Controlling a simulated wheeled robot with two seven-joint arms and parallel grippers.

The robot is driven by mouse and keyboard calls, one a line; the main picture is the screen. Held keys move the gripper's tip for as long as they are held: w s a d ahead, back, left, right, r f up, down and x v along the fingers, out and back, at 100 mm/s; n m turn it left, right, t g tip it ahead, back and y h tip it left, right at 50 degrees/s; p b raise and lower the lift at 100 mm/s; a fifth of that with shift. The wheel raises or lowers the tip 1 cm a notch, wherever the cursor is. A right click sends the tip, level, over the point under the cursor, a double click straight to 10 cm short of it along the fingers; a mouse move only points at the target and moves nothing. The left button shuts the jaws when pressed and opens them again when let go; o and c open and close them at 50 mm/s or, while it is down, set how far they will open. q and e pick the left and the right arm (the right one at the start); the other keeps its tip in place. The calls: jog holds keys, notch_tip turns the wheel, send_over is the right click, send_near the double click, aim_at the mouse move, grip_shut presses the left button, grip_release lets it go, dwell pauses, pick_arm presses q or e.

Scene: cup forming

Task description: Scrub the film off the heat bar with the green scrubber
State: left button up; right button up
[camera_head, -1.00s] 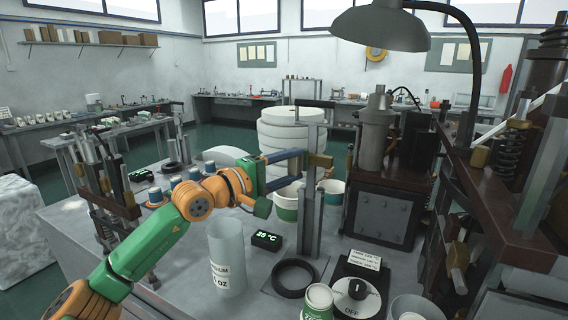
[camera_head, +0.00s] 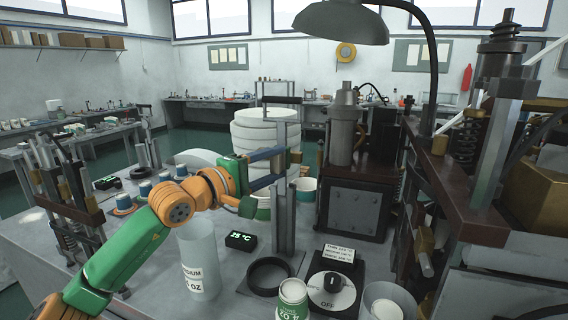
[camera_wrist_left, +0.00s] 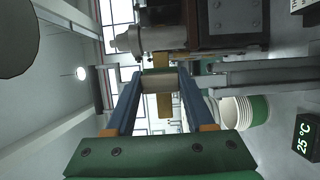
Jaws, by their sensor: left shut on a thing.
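My left gripper (camera_head: 281,165) has its blue fingers reaching to the grey upright post on the bench. In the left wrist view, the fingers (camera_wrist_left: 158,82) are shut on a small pale block with a green strip along one edge, which appears to be the green scrubber (camera_wrist_left: 156,71). A brass-coloured piece (camera_wrist_left: 164,105), possibly the heat bar, shows just behind the block. In the head view a brass piece (camera_head: 296,157) sits at the post beside the fingertips. I cannot tell whether the scrubber touches it, and no film can be made out. My right gripper is out of view.
A clear cylinder (camera_head: 198,262), a 25 °C display (camera_head: 241,240), a black ring (camera_head: 270,275) and a dial box (camera_head: 335,285) stand on the bench below. Paper cups (camera_head: 305,190) stand behind the post. A dark machine (camera_head: 355,205) and a lamp (camera_head: 340,25) are to the right.

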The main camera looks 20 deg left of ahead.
pick_arm(q)
jog(key=a, duration=0.5)
jog(key=shift+w+p, duration=0.1)
jog(key=shift+p, duration=0.25)
jog(key=shift+f, duration=0.1)
jog(key=s+b, duration=0.4)
jog(key=s, duration=0.1)
jog(key=shift+s+a, duration=0.1)
jog(key=shift+s, duration=0.3)
